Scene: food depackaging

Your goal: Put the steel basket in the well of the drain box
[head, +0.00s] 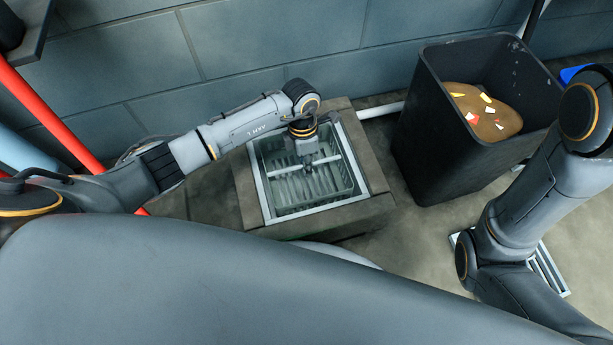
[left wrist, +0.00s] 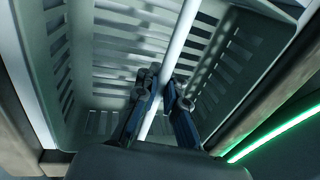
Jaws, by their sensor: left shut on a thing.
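The steel basket (head: 343,183) has slotted walls and a bar handle across its top. In the head view it is within the opening of the drain box (head: 378,176), inside the light metal frame. I cannot tell whether it rests on the bottom of the well. My left gripper (head: 307,168) reaches down over the middle of the basket. In the left wrist view, its dark fingers (left wrist: 165,90) are shut on the bar handle (left wrist: 178,45), with the slotted basket (left wrist: 105,65) below. My right gripper is not in view; only my right arm shows.
A black bin (head: 440,150) with brown food waste (head: 484,110) stands right of the drain box. A grey block wall (head: 270,42) runs behind. A floor grate (head: 545,268) lies partly under my right arm. Red and blue pipes (head: 50,115) are at the left.

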